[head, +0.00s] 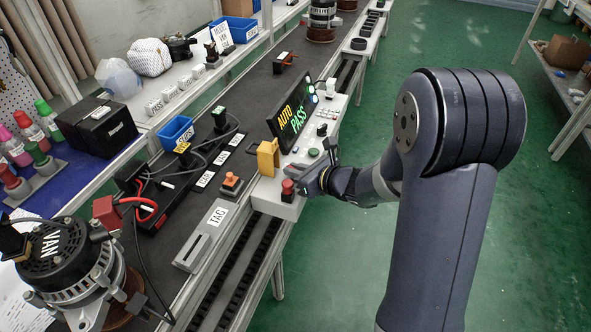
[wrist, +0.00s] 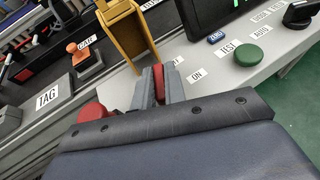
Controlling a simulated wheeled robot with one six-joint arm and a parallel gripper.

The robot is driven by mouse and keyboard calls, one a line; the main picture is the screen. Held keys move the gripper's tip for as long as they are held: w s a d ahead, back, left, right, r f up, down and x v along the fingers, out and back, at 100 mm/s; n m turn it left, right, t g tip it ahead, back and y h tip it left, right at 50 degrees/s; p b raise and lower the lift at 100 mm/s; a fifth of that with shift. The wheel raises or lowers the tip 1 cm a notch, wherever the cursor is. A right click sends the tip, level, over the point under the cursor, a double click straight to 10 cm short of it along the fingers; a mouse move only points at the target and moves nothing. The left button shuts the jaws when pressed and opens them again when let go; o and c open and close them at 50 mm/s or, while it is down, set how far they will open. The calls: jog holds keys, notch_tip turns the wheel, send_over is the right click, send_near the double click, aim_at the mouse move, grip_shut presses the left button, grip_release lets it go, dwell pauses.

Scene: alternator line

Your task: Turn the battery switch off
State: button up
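In the wrist view a narrow red handle (wrist: 158,74), which I take to be the battery switch's, stands between the two grey fingers of my gripper (wrist: 158,88). The fingers lie close against both sides of it, with no clear gap. An "ON" label (wrist: 195,76) is just right of the fingers. The fingers hide the switch's base, so I cannot tell which setting it points to. In the head view my gripper (head: 318,180) is low over the front end of the light grey control panel (head: 305,160), and the switch is hidden there.
A red mushroom button (head: 288,188) stands close left of my gripper; it also shows in the wrist view (wrist: 92,111). A yellow bracket (head: 268,157) and the display (head: 293,116) stand behind. A green button (wrist: 250,55) is to the right.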

grip_shut()
jog(key=shift+r, duration=0.1)
jog(key=shift+w+n+g+y+p, duration=0.1)
jog(key=shift+n+g+y+p, duration=0.2)
jog(key=shift+n+y+p, duration=0.1)
jog(key=shift+n+g+y+p, duration=1.05)
jog(key=shift+n+g, duration=0.85)
jog(key=shift+g, duration=0.1)
jog(key=o, duration=0.6)
grip_release()
jog(key=shift+c, duration=0.2)
jog(key=shift+d, duration=0.15)
